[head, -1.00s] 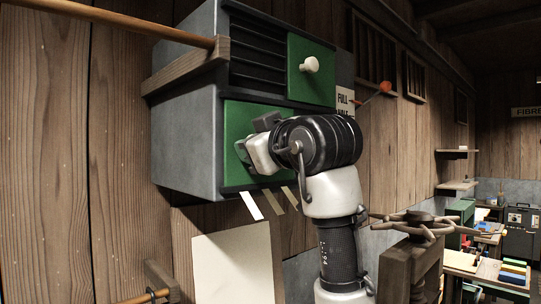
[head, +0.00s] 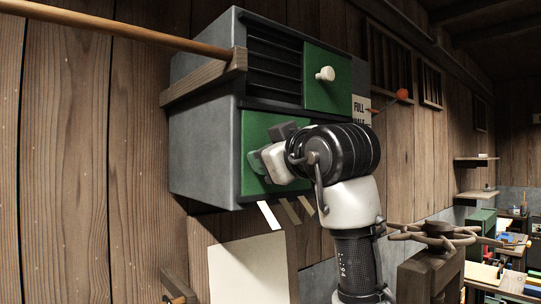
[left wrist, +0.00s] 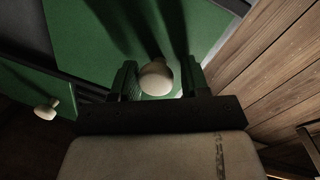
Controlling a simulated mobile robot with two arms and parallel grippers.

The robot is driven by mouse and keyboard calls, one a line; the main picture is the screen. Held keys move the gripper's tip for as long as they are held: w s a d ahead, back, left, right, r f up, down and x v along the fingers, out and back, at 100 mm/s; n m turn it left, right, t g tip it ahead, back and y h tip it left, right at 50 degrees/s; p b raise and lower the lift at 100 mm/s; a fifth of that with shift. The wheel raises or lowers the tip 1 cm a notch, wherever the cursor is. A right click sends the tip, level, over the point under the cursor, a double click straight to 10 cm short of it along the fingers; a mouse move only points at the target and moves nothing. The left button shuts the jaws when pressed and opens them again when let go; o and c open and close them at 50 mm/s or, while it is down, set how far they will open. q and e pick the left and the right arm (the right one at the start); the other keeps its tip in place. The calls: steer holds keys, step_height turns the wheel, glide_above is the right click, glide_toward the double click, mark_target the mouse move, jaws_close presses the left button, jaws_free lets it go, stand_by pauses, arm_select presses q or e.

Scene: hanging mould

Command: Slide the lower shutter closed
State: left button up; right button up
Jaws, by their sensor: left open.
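The lower shutter (head: 255,128) is a green panel on the lower front of a grey box (head: 203,150). It covers the left part of that front; its right part is hidden behind my arm. My left gripper (head: 263,153) is at the lower shutter, its fingers close to the panel. In the left wrist view the shutter's pale round knob (left wrist: 155,78) sits between the two open fingers of my left gripper (left wrist: 158,72). I cannot tell whether either finger touches it. My right gripper is not in view.
The upper shutter (head: 340,80) with its white knob stands at the right, beside dark louvres (head: 273,65). A wooden rod (head: 120,30) runs to a bracket on the box. A handwheel (head: 440,236) on a post stands right of my arm. Pale strips (head: 269,215) hang below the box.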

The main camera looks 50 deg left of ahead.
arm_select(q)
steer(key=b+v, duration=0.4)
steer(key=v, duration=0.6)
steer(key=shift+d, duration=0.35)
steer(key=shift+s, duration=0.1)
